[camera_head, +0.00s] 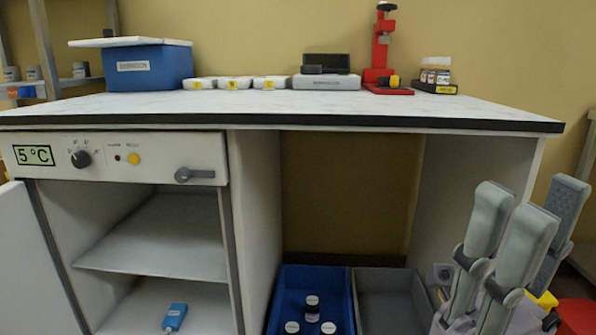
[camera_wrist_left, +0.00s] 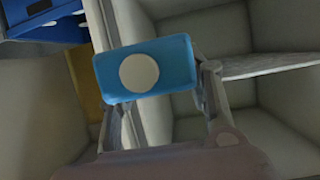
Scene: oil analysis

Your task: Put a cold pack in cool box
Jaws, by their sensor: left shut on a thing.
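The blue cool box (camera_head: 150,70) stands at the left of the counter top, with a white lid (camera_head: 130,42) lying over it. A blue cold pack (camera_head: 174,317) lies on the floor of the open fridge. In the left wrist view, my left gripper (camera_wrist_left: 165,98) is shut on a blue cold pack (camera_wrist_left: 172,62) with a white round spot. Fridge compartments and a shelf show to the right of it there. The left gripper does not show in the head view. My right gripper (camera_head: 530,203) is at the lower right, its fingers spread and empty.
The fridge shelf (camera_head: 160,250) is empty. White dishes (camera_head: 235,83), a flat device (camera_head: 326,81), a red stand (camera_head: 383,50) and a vial rack (camera_head: 433,87) line the counter's back. Below are a blue crate (camera_head: 340,276) with several jars and a grey crate (camera_head: 385,285). The counter's front is clear.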

